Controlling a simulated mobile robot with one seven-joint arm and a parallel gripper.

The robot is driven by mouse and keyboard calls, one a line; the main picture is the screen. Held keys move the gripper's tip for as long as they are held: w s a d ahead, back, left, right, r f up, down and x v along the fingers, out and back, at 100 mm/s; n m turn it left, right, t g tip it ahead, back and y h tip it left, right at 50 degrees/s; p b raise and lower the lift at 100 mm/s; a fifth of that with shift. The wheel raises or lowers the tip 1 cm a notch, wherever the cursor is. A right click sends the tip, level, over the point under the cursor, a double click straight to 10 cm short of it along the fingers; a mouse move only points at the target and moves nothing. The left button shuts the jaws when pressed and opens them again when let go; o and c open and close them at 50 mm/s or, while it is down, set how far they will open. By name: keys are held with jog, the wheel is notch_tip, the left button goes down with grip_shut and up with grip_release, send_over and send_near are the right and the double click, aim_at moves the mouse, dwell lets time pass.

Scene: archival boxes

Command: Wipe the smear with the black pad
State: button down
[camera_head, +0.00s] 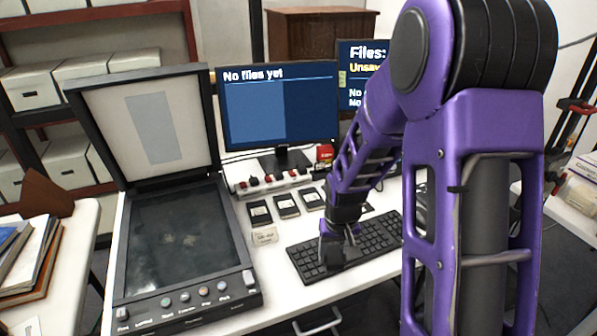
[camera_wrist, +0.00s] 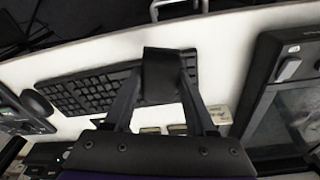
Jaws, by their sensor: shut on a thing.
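My gripper (camera_head: 336,236) is shut on the black pad (camera_wrist: 164,75), which sits between the two fingertips in the wrist view. In the head view the gripper and pad are over the keyboard (camera_head: 375,240); I cannot tell whether the pad touches it. The flatbed scanner (camera_head: 220,198) stands to the left with its lid (camera_head: 105,115) raised. A pale, blotchy smear (camera_head: 180,240) shows on its dark glass, well to the left of my gripper. In the wrist view the scanner's edge (camera_wrist: 262,85) is at the right.
Several small black drives (camera_head: 286,205) and a paper label (camera_head: 264,236) lie between scanner and keyboard. A power strip (camera_head: 270,182) and a monitor (camera_head: 280,105) stand behind. The raised lid borders the scanner's back. Folders (camera_head: 25,262) lie on a separate left table.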

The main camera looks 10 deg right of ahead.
jog(key=w+a+r+n+p, duration=0.1)
jog(key=w+a+n, duration=0.1)
jog(key=w+a, duration=0.6)
notch_tip(320, 180, up, 4)
jog(key=n+y+p, duration=0.1)
jog(key=n+p, duration=0.3)
jog(key=n, duration=0.4)
send_over(171, 232)
jog(key=shift+g, duration=0.3)
jog(key=shift+d+f+b, duration=0.2)
jog(key=shift+f+b, duration=1.15)
jog(key=shift+f, duration=1.5)
jog(key=shift+f+b, duration=0.65)
jog(key=shift+f, duration=0.35)
jog(key=shift+s, duration=0.1)
